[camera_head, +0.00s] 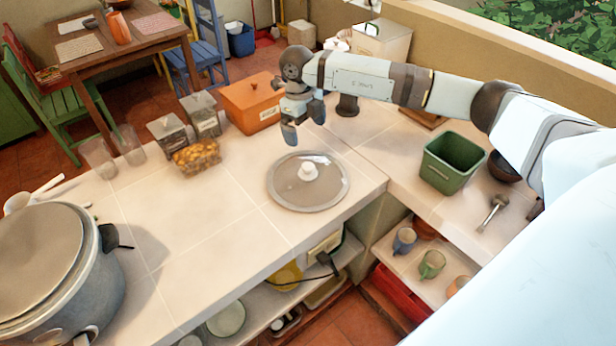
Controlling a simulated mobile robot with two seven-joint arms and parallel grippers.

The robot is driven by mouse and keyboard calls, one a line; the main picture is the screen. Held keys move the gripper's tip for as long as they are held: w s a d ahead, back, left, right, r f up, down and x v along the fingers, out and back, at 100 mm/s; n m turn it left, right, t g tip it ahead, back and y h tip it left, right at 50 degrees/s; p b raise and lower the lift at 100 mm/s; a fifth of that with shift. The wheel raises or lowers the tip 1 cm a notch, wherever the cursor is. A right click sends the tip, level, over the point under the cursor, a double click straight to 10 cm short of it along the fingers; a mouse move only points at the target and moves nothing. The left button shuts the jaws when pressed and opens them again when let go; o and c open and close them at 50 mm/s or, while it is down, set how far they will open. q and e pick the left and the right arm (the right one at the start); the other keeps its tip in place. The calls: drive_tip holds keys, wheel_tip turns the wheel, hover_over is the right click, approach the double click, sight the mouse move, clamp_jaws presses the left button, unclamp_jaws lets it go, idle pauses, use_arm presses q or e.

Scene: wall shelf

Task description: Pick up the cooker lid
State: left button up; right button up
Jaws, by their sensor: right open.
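The cooker lid (284,189) is a round grey lid with a white knob at its centre. It lies flat on the tiled counter near the counter's front edge. My right gripper (302,132) is above and behind the lid, with its fingers pointing down. It is open and apart from the lid. A large grey rice cooker (98,296) stands at the lower left with a grey-brown top on it. My left gripper is not in the view.
An orange box (252,99), two small canisters, clear glasses (130,146) and a snack container (196,157) stand behind the lid. A green bin (452,163) stands to the right. The counter (200,230) between cooker and lid is clear. Shelves with cups lie below.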

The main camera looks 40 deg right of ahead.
sight(308, 166)
drive_tip(key=f, duration=0.5)
drive_tip(key=s+f+p, duration=0.1)
drive_tip(key=f, duration=0.1)
drive_tip(key=shift+f, duration=0.3)
drive_tip(key=f, duration=0.1)
drive_tip(key=f+p, duration=0.1)
drive_tip(key=f, duration=0.2)
drive_tip(key=shift+s+a+f+p, duration=0.15)
drive_tip(key=shift+s+p, duration=0.1)
drive_tip(key=shift+p, duration=0.15)
drive_tip(key=shift+f, duration=0.45)
drive_tip(key=shift+s, duration=0.15)
clamp_jaws()
drive_tip(key=shift+r, duration=0.1)
